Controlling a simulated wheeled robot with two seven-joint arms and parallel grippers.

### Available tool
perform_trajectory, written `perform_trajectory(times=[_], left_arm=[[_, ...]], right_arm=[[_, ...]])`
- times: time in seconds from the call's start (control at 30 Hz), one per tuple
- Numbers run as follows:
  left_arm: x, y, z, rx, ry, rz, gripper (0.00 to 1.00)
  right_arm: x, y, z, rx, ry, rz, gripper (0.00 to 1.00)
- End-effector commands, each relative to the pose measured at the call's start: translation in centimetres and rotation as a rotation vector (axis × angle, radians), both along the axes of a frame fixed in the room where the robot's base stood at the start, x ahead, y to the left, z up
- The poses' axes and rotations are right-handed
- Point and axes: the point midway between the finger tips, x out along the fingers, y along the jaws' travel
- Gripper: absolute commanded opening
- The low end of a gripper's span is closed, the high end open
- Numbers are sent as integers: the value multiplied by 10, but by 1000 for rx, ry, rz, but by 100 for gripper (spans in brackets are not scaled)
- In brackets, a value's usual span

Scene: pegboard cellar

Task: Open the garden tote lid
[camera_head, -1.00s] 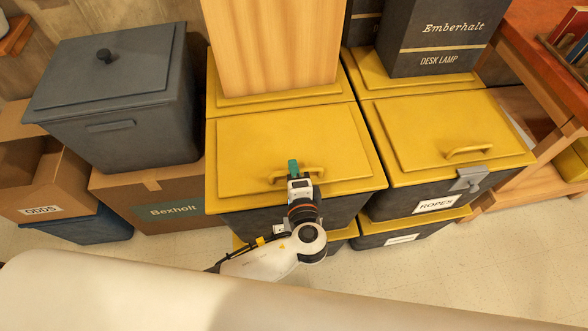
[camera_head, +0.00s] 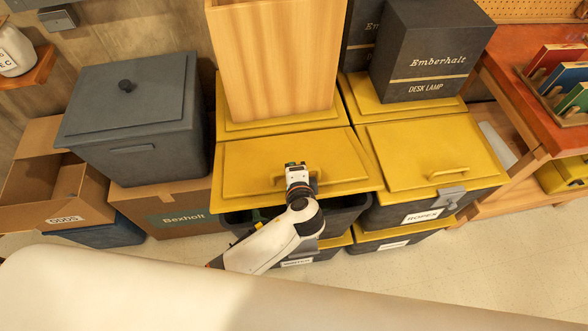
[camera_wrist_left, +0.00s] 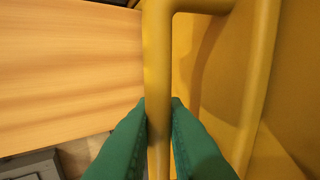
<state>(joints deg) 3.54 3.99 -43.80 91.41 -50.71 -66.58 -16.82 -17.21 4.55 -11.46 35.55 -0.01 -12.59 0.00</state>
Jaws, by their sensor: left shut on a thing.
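The yellow tote lid (camera_head: 250,163) in the middle of the head view is tilted up at its front edge. A dark gap shows between it and the tote body (camera_head: 350,215). My left gripper (camera_head: 295,167) is shut on the yellow lid handle (camera_head: 276,182) near the lid's front. In the left wrist view the green fingers (camera_wrist_left: 158,110) sit on both sides of the handle bar (camera_wrist_left: 157,55). My arm hides part of the tote front. My right gripper is not in view.
A tall wooden box (camera_head: 270,65) stands just behind the lid. A closed yellow-lidded tote marked ROPES (camera_head: 405,150) is close on the right. A grey lidded bin (camera_head: 135,105) stands on a Bexholt carton (camera_head: 165,212) at left. Floor is clear at front right (camera_head: 450,260).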

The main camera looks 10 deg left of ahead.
Motion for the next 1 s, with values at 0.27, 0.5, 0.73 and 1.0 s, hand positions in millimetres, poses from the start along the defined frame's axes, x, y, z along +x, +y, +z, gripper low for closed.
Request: perform_trajectory(times=[0.27,0.5,0.73,1.0], left_arm=[[21,7,44,-18,56,1,0],[37,11,62,-41,121,1,0],[43,14,65,-55,165,-1,0],[44,14,64,-57,173,-1,0]], right_arm=[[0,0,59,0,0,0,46],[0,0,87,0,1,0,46],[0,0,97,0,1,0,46],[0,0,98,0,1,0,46]])
